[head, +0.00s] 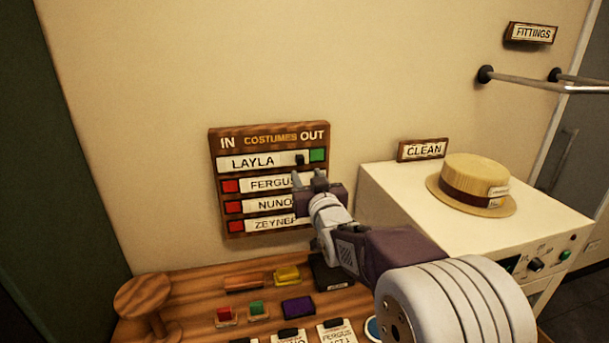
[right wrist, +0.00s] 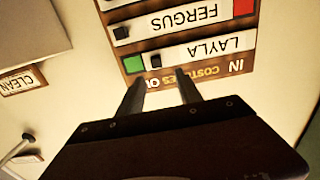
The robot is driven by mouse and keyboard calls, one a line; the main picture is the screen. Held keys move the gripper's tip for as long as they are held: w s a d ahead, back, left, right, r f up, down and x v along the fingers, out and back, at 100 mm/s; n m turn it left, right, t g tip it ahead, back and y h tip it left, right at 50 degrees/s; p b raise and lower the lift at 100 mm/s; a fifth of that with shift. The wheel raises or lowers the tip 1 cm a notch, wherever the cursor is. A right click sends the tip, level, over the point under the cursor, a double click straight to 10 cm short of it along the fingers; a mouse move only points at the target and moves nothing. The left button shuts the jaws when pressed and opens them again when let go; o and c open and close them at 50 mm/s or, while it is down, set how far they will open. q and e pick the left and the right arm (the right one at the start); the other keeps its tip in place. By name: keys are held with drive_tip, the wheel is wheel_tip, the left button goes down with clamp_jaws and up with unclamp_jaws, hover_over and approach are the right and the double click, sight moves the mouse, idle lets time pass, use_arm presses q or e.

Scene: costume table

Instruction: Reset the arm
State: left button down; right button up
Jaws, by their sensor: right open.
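My right gripper (head: 310,180) is open and empty in front of the wooden IN/OUT costume board (head: 268,137) on the wall. In the head view it covers the right ends of the lower name rows. In the right wrist view, where the board is upside down, my right gripper's two fingers (right wrist: 160,80) stand apart near the LAYLA row. The LAYLA strip (head: 250,163) has its black knob (head: 299,160) at the right, beside a green square (head: 318,155). The FERGUS, NUNO and ZEYNEP rows show red squares at their left ends. My left gripper is not in view.
Below is a wooden table (head: 190,300) with coloured blocks, a purple pad (head: 297,307) and name tags. At right, a straw hat (head: 472,185) sits on a white cabinet (head: 385,190) by a CLEAN sign (head: 422,149). A metal rail (head: 540,84) juts out upper right.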

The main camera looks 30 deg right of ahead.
idle(0.4)
drive_tip(key=s+a+f+n+g+y, duration=0.1)
drive_tip(key=s+a+f+g, duration=0.2)
drive_tip(key=f, duration=0.4)
drive_tip(key=s+a+f+g+y, duration=0.1)
drive_tip(key=a+f+g+y, duration=0.1)
drive_tip(key=a+f, duration=0.4)
drive_tip(key=s+a+f+n+g+y, duration=0.1)
drive_tip(key=s+a+f+g, duration=0.15)
drive_tip(key=f, duration=0.55)
drive_tip(key=s+a+f+g, duration=0.1)
drive_tip(key=s+f+g, duration=0.3)
drive_tip(key=s, duration=0.5)
drive_tip(key=s+f+g, duration=0.5)
drive_tip(key=s+f, duration=0.2)
drive_tip(key=s, duration=0.2)
drive_tip(key=shift+a, duration=0.4)
